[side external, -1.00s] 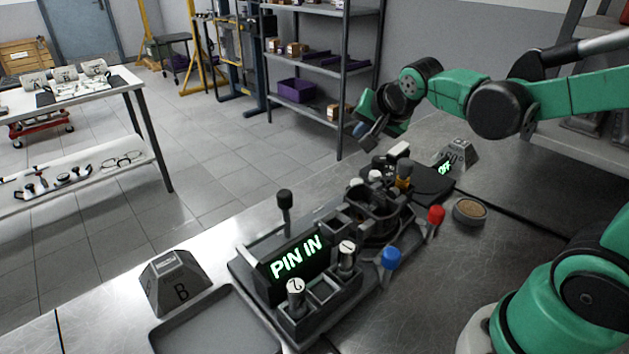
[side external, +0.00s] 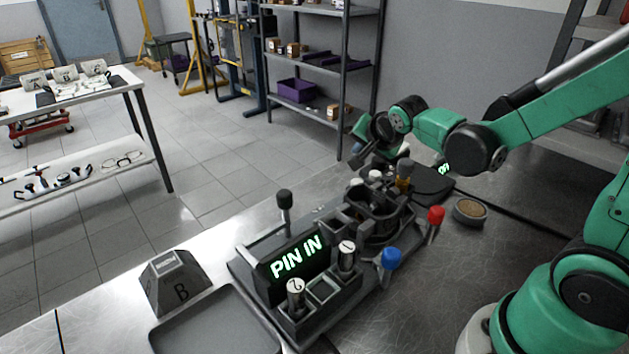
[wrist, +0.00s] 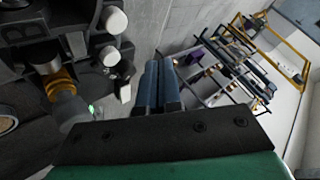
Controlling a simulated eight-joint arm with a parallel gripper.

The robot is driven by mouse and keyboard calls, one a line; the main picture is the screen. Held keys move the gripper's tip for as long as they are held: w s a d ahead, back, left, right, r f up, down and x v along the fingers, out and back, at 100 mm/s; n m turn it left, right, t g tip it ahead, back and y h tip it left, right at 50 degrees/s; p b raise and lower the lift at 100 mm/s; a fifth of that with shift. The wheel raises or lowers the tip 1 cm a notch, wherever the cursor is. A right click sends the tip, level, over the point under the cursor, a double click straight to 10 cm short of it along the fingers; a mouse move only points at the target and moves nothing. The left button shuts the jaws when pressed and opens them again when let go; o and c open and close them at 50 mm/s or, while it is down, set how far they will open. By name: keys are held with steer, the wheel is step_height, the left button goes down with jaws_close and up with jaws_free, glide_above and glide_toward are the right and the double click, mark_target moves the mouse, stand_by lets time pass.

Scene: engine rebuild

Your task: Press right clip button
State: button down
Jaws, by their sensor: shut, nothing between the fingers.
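A dark fixture (side external: 345,300) with a lit "PIN IN" display (side external: 297,256) stands on the metal bench. At its far end, white-capped buttons (side external: 376,177) surround a round dark housing, beside a brass-coloured post (side external: 404,172). I cannot tell which of these is the right clip button. My gripper (side external: 360,158) is above the fixture's far end, fingers tilted down, shut and empty. In the wrist view the blue-grey fingers (wrist: 158,70) lie side by side. White caps (wrist: 108,56) and the brass post (wrist: 61,84) are left of them, apart from the fingers.
A red knob (side external: 436,214) and a blue knob (side external: 391,258) stick up along the fixture's near side. A black-topped lever (side external: 284,197) stands at its back. A round tin (side external: 469,211), a block marked B (side external: 176,283) and an empty tray (side external: 215,325) are nearby.

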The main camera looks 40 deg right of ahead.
steer(key=shift+f, duration=2.05)
steer(key=shift+f, duration=0.15)
stand_by(0.4)
steer(key=shift+f, duration=0.25)
steer(key=shift+f, duration=0.45)
stand_by(0.6)
steer(key=shift+r, duration=0.85)
steer(key=shift+r, duration=0.1)
steer(key=shift+r, duration=2.45)
